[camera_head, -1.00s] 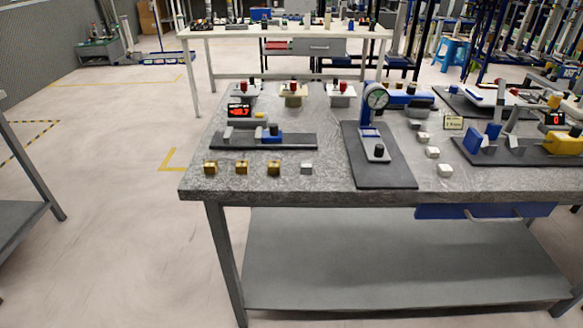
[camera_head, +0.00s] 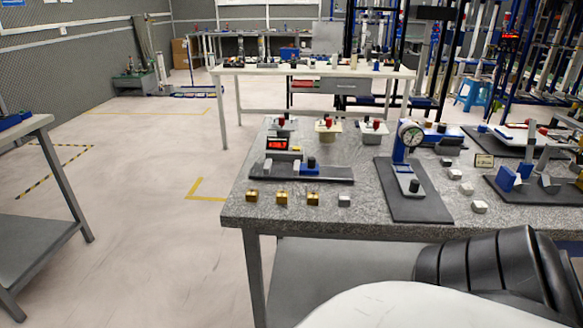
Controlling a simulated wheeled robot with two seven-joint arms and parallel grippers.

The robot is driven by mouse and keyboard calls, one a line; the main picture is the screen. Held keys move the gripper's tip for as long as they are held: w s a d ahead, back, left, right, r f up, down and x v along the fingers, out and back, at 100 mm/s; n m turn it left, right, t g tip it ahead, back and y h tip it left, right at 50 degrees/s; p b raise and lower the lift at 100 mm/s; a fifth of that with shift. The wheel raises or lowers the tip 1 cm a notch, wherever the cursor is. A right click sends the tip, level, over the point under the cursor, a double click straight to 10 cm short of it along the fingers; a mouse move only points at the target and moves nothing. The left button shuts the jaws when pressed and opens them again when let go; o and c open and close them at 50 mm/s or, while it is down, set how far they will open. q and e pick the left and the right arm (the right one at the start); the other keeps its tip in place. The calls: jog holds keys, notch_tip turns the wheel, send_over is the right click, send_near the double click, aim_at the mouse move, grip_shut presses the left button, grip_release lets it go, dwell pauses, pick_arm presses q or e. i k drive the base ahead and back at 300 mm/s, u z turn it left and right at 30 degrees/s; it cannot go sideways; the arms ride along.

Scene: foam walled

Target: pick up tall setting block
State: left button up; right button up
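Several small blocks lie on the grey granite-topped table (camera_head: 330,222), and I cannot tell which is the tall setting block. Near the front edge are a left brass block (camera_head: 252,196), a middle brass block (camera_head: 282,198), a right brass block (camera_head: 313,199) and a small grey block (camera_head: 344,201). A line of pale blocks runs right of the dial gauge stand, the nearest being a pale block (camera_head: 479,207). A black ribbed and white part of my own arm shows at the lower right. Neither gripper is in view.
A dial gauge stand (camera_head: 410,135) rises from a dark mat (camera_head: 425,208). A fixture with a red display (camera_head: 277,144) stands behind the brass blocks. Another fixture with a blue block (camera_head: 505,179) is at right. A grey table (camera_head: 50,190) stands left; the floor between is open.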

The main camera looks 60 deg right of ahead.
aim_at(344, 199)
jog(key=u, duration=0.05)
jog(key=i, duration=2.05)
jog(key=z, duration=3.3)
